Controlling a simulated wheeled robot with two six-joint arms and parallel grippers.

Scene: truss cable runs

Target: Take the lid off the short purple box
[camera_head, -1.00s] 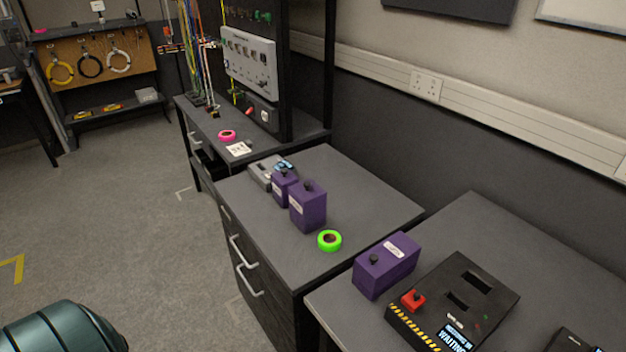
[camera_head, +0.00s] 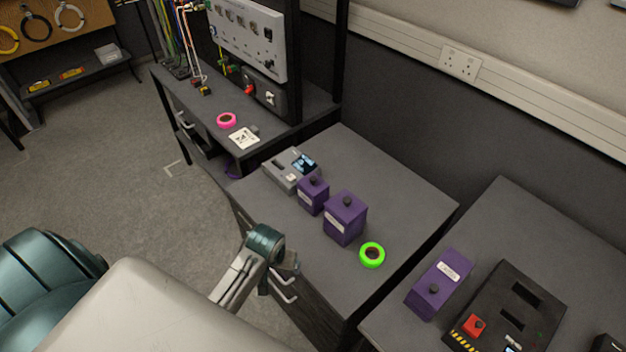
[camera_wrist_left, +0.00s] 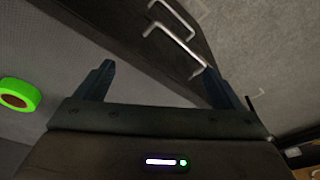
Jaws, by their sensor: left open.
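Three purple boxes with black knobs on top are in the head view. The smallest purple box (camera_head: 312,196) stands on the middle cabinet, just left of a bigger purple box (camera_head: 344,220). A long, low purple box (camera_head: 439,285) with a white label lies on the right bench. All their tops look closed. My left gripper (camera_head: 287,264) is at the cabinet's front edge, nearer me than the boxes and apart from them. In the left wrist view it is open and empty (camera_wrist_left: 160,72), with no purple box visible. My right gripper is out of view.
A green tape roll (camera_head: 372,255) lies right of the bigger box; it also shows in the left wrist view (camera_wrist_left: 18,95). A grey device (camera_head: 290,170) sits behind the smallest box. A black device (camera_head: 512,310) is beside the long box. Drawer handles (camera_head: 284,293) project from the cabinet front.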

